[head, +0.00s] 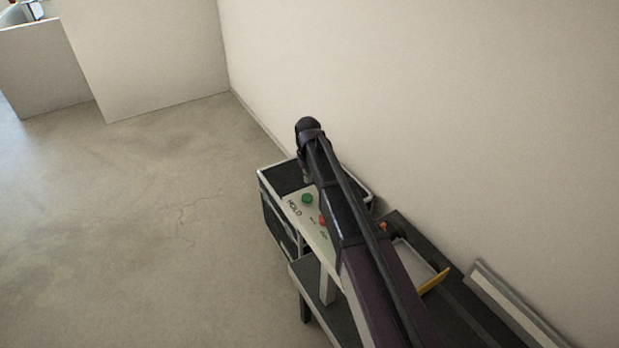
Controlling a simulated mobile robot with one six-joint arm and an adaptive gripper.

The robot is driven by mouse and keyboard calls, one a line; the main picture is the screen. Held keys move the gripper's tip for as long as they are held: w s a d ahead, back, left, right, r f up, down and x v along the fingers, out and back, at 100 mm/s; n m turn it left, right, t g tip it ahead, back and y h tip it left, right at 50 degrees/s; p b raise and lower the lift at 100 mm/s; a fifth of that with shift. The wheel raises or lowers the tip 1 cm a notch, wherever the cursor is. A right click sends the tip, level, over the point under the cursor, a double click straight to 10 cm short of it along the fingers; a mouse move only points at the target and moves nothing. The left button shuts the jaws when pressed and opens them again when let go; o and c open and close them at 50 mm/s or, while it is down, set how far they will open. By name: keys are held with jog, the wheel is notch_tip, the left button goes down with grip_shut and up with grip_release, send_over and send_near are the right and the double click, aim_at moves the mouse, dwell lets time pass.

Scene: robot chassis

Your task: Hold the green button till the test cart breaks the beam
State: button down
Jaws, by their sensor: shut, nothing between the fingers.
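The green button (307,198) is a round green cap on a pale sloping panel (301,213) marked HOLD. My arm reaches over the panel from the lower right. My gripper (307,177) points down just behind the green button in the picture, its fingers small and partly hidden by the arm. It looks shut and empty. I cannot tell its height over the panel, but it shows apart from the button. A white tray-like piece with a yellow edge (434,282) sits on a dark track to the right; I cannot tell if it is the test cart. No beam shows.
A red button (322,220) lies close to the green one, partly covered by my arm. A black case with metal edges (284,178) stands behind the panel, near the plain wall (430,110). The concrete floor (150,220) on the left is clear.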

aim_at(308, 201)
jog(key=shift+w+f+b, duration=0.1)
jog(key=shift+f+b, duration=4.15)
jog(key=shift+f, duration=0.35)
